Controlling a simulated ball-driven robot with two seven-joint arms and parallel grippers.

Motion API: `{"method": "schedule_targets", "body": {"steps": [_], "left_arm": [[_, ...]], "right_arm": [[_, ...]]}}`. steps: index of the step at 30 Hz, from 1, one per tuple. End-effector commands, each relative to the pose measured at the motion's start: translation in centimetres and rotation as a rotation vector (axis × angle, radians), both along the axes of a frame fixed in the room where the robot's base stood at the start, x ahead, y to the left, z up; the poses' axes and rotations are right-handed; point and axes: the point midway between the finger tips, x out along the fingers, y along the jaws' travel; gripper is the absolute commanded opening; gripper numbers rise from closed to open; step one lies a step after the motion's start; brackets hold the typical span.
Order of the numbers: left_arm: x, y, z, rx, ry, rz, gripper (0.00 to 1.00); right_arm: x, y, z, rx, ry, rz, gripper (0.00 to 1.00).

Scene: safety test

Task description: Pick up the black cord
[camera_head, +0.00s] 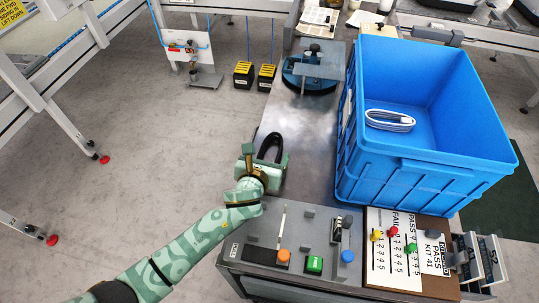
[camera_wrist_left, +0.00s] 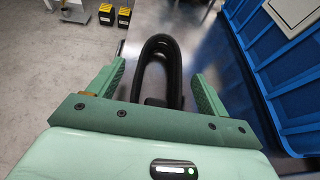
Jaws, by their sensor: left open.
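The black cord (camera_head: 271,145) is a coiled loop on the grey metal table, left of the blue crate. In the left wrist view the black cord (camera_wrist_left: 160,60) lies between the two green fingers, and its near end is hidden behind the gripper body. My left gripper (camera_head: 265,165) is open over the near part of the cord. In the left wrist view the gripper (camera_wrist_left: 158,88) shows a finger on each side of the cord, with gaps between. My right gripper is not in view.
A blue crate (camera_head: 425,165) holding a white coiled cable (camera_head: 390,120) stands to the right. A round blue-based fixture (camera_head: 313,72) is at the back. A button panel (camera_head: 296,240) and a PASS/FAIL board (camera_head: 405,243) are at the front. Bare table lies between the cord and crate.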

Motion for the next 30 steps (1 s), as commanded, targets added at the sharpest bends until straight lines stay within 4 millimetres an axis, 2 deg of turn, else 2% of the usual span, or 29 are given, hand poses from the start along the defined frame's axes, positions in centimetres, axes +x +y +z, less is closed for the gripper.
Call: {"method": "schedule_targets", "body": {"steps": [2, 6, 8, 17, 20, 24, 30], "left_arm": [[0.0, 0.0, 0.1, 0.0, -0.001, 0.0, 0.78], [0.0, 0.0, 0.1, 0.0, 0.0, 0.0, 0.39], [0.0, 0.0, 0.1, 0.0, 0.0, 0.0, 0.26], [0.0, 0.0, 0.6, 0.0, -0.002, 0.0, 0.26], [0.0, 0.0, 2.5, 0.0, -0.006, 0.001, 0.26], [0.0, 0.0, 6.1, 0.0, -0.01, -0.001, 0.26], [-0.2, 0.2, 9.4, 0.0, -0.005, 0.003, 0.26]], "right_arm": [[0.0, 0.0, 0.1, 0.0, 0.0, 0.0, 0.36], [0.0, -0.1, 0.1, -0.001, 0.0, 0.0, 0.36], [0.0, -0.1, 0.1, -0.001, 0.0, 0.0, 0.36], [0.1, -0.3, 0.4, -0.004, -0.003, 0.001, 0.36], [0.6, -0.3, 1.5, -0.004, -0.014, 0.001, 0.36], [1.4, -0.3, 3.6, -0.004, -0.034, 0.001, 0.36], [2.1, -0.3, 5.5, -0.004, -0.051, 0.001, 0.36]]}}
